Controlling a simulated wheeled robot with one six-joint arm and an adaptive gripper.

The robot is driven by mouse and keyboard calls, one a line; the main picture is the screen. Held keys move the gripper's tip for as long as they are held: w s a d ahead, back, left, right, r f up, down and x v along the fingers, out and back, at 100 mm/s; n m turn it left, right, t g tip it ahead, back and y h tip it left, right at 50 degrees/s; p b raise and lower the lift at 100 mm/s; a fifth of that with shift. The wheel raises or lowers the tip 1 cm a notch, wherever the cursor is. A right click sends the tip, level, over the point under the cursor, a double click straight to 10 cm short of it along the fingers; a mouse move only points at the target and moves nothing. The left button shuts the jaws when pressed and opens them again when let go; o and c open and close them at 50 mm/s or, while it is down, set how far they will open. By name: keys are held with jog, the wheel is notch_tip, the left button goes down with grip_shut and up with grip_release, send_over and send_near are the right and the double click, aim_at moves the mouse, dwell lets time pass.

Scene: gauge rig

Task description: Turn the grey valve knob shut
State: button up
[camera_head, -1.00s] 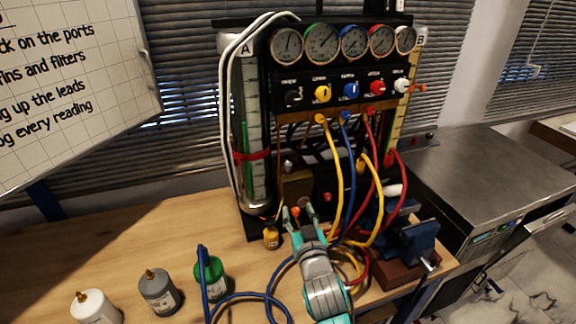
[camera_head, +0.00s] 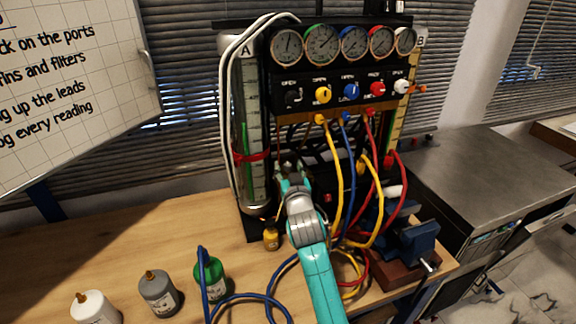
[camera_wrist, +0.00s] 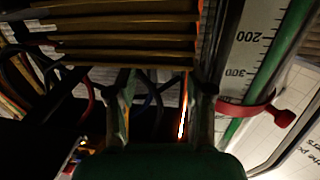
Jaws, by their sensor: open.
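A row of valve knobs runs across the black panel under the gauges in the head view. The far left knob (camera_head: 293,97) looks dark grey to black; its pointer is too small to read. The far right knob (camera_head: 402,86) is whitish. I cannot tell for sure which is the grey one. My gripper (camera_head: 290,170) is open and empty, in front of the rig, below the panel and right of tube A. Its two fingers show apart in the wrist view (camera_wrist: 162,95), with nothing between them. No knob is clear there.
Yellow, blue and red hoses (camera_head: 335,160) hang close to the right of my gripper. Tube A (camera_head: 252,150) with a red clamp stands to its left. A blue vise (camera_head: 408,243) stands at the bench's right. Several bottles (camera_head: 158,292) stand at the front left.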

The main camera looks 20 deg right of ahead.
jog(key=shift+w+d, duration=0.15)
jog(key=shift+w, duration=0.65)
jog(key=shift+c, duration=0.3)
grip_shut()
jog(key=shift+m+h, duration=0.4)
jog(key=shift+h, duration=0.2)
jog(key=m+g+h, duration=0.1)
jog(key=m+h, duration=0.1)
jog(key=h, duration=0.1)
jog(key=m+g+h, duration=0.2)
jog(key=h, duration=0.1)
jog(key=shift+m+h, duration=0.4)
jog(key=shift+m+g+h, duration=2.4)
jog(key=shift+g+h, duration=0.1)
jog(key=shift+g, duration=0.5)
jog(key=shift+o, duration=0.3)
grip_release()
